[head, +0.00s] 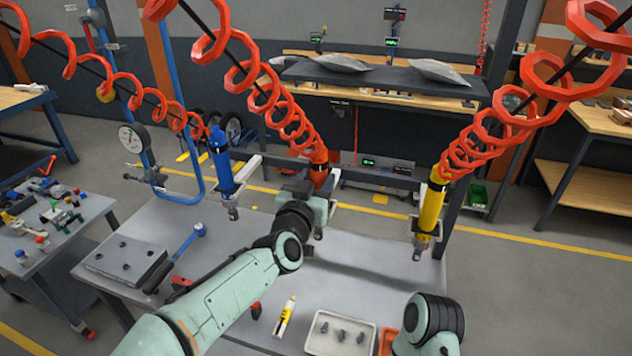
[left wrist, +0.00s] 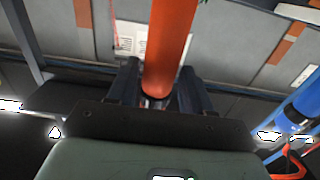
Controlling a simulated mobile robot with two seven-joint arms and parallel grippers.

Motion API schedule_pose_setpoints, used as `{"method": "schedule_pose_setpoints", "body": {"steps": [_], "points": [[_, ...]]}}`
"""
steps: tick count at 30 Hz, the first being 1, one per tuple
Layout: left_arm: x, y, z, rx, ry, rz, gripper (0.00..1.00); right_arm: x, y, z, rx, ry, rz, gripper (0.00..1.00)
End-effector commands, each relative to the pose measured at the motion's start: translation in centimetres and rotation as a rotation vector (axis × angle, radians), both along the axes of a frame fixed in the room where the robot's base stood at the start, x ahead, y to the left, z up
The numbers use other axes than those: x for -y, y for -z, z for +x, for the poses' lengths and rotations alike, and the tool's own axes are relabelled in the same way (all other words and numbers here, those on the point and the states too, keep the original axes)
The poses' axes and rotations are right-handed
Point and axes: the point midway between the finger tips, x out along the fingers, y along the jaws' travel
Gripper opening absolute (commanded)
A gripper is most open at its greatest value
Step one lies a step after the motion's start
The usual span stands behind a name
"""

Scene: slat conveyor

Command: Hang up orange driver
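The orange driver (head: 320,172) hangs upright from a red coiled hose, beside the middle of the rail between the blue and yellow drivers. My left gripper (head: 318,193) is at its lower part. In the left wrist view the orange driver (left wrist: 170,45) runs between the two dark fingers of my left gripper (left wrist: 163,95), which close on its sides. My arm hides the driver's lower end in the head view, so I cannot tell whether it sits in a holder. My right arm shows at the bottom right; its gripper is out of view.
The blue driver (head: 222,165) and yellow driver (head: 431,210) hang at either side from coiled hoses. On the grey table (head: 240,240) are a blue-handled tool (head: 188,245), a yellow marker-like item (head: 285,317) and a white tray (head: 318,345) with small parts.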

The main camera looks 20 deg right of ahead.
Motion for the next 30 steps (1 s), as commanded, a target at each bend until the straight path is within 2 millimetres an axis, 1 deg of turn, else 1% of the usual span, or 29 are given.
{"method": "schedule_pose_setpoints", "body": {"steps": [7, 8, 10, 14, 17, 21, 27, 30], "points": [[0.0, 0.0, 0.0, -0.001, 0.001, 0.001, 0.68, 0.0, 0.0, 0.0, 0.000, 0.000, 0.000, 0.43], [0.1, 0.3, 0.0, -0.007, 0.002, 0.004, 0.68, 0.0, 0.0, 0.0, 0.000, 0.000, 0.000, 0.43], [0.0, 0.3, -0.1, -0.006, 0.002, 0.004, 0.68, 0.0, 0.0, 0.0, 0.000, 0.000, 0.000, 0.43], [-0.5, 0.3, -0.9, -0.005, 0.002, 0.003, 0.68, 0.0, 0.6, -0.5, -0.006, 0.000, 0.000, 0.43], [-1.4, 0.3, -2.3, -0.004, 0.002, 0.001, 0.68, 0.0, 1.5, -1.1, -0.012, 0.000, 0.000, 0.43], [-3.2, 0.3, -4.9, -0.003, 0.002, -0.001, 0.68, 0.0, 2.7, -2.0, -0.022, 0.000, 0.000, 0.43], [-5.7, 0.0, -8.4, -0.001, 0.002, 0.000, 0.68, 0.0, 3.6, -2.5, -0.029, 0.000, 0.000, 0.43], [-6.6, -0.1, -9.7, -0.001, 0.001, 0.000, 0.68, 0.0, 3.8, -2.6, -0.029, 0.000, 0.000, 0.43]]}}
